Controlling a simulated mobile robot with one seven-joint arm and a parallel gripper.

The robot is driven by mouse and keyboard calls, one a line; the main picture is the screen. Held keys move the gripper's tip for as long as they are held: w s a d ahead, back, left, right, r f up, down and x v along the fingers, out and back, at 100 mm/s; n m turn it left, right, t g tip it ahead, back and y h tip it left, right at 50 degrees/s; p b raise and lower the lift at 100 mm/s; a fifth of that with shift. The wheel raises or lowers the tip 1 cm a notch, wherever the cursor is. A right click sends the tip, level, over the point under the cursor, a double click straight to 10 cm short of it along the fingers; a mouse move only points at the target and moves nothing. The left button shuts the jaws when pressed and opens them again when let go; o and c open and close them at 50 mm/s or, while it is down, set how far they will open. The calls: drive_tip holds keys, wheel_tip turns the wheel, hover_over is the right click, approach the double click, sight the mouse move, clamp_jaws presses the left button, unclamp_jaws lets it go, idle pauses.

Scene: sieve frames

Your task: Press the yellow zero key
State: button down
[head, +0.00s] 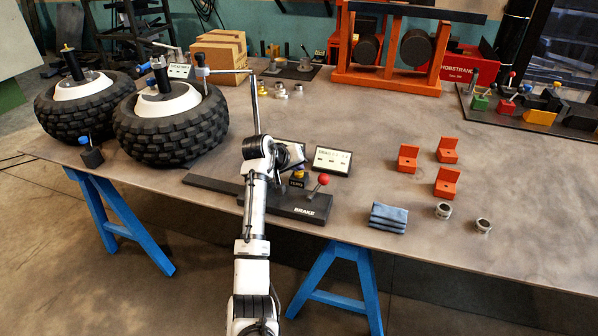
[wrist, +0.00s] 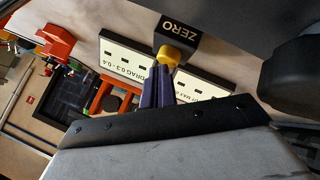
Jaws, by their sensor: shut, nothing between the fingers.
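The yellow zero key (wrist: 169,56) is a small rounded button on a black block with a white ZERO label (wrist: 180,31) in the wrist view. In the head view, the small black block (head: 296,182) stands on the dark brake base, partly behind my arm. My gripper (wrist: 160,72) is shut and empty. Its dark purple fingers point at the yellow key, with the tips right by it and overlapping its lower edge in the wrist view. I cannot tell whether they touch it. In the head view my arm hides most of the gripper.
A red-knobbed lever (head: 323,179) rises from the BRAKE base (head: 300,206), just right of the block. A white drag card (head: 332,161) stands behind. Blue cloths (head: 388,217), orange brackets (head: 448,150) and metal rings (head: 443,210) lie right. Two tyred wheels (head: 170,125) stand left.

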sight(297, 174)
drive_tip(key=shift+f, duration=0.35)
idle(0.3)
drive_tip(key=shift+r+p, duration=0.9)
drive_tip(key=shift+r, duration=0.15)
wheel_tip(297, 174, up, 5)
drive_tip(key=p, duration=0.4)
drive_tip(key=shift+r, duration=0.1)
